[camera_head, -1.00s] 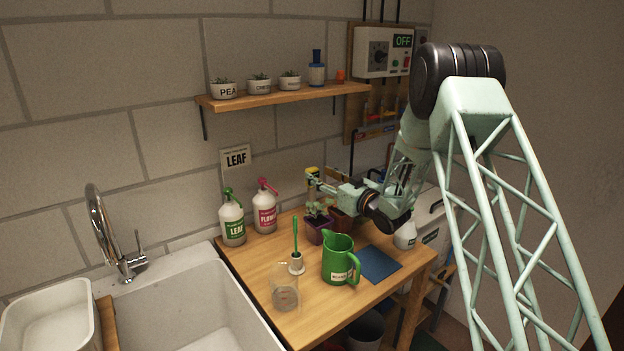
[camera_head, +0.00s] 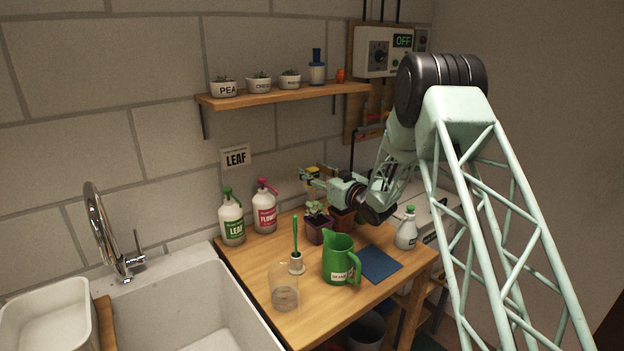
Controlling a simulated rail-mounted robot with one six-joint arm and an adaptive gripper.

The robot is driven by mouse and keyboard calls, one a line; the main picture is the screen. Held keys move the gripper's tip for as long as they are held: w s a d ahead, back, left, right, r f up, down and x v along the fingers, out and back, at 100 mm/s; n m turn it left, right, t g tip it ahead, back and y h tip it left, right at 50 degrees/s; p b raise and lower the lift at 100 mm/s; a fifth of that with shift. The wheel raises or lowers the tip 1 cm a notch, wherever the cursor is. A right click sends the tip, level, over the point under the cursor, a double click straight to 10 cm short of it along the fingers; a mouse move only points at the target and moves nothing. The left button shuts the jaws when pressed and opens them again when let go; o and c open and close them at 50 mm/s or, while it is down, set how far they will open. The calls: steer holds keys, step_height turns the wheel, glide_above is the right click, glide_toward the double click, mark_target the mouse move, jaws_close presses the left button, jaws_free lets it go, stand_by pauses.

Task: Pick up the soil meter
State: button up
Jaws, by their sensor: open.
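A small yellow-and-dark head (camera_head: 314,169), which looks like the soil meter, shows above the purple seedling pot (camera_head: 314,234) at the back of the wooden table. Its lower part is hidden behind my gripper and the leaves, so I cannot tell how it stands. My gripper (camera_head: 306,178) is open, right at the head and partly in front of it. At this size I cannot tell whether the fingers are around it or touching it.
A second pot (camera_head: 342,220) stands beside the purple one. A blue mat (camera_head: 380,264) lies bare at right.

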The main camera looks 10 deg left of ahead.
steer(key=shift+c, duration=0.3)
steer(key=c, duration=0.9)
steer(key=shift+r, duration=0.15)
step_height(320, 180, up, 18)
steer(key=p, duration=0.3)
steer(key=shift+p, duration=0.35)
steer(key=shift+f, duration=0.2)
steer(key=b, duration=0.3)
glide_above(312, 168)
steer(key=shift+f, duration=2.45)
steer(key=shift+s, duration=0.15)
